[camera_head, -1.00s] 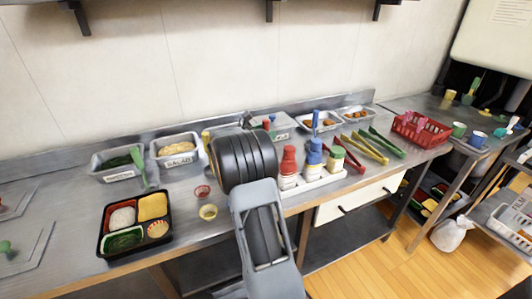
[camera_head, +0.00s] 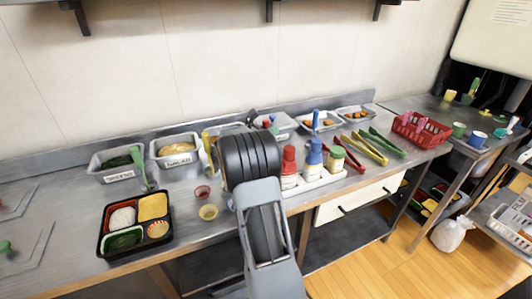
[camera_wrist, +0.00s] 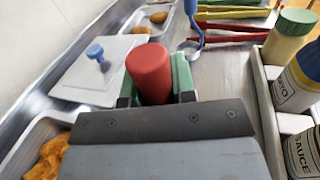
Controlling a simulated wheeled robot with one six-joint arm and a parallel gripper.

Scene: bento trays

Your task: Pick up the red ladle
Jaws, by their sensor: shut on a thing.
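The red ladle shows in the wrist view as a thick red handle (camera_wrist: 149,72) seen nearly end-on. It stands between the green fingers of my gripper (camera_wrist: 154,88), which is shut on it. The lower part of the ladle is hidden behind the gripper body, so I cannot tell whether its bowl is in a tray or raised. In the head view my dark wrist covers most of the gripper and ladle.
A lidded tray with a blue knob (camera_wrist: 95,52) is close to the left. Sauce bottles (camera_head: 314,158) stand in a white rack at right.

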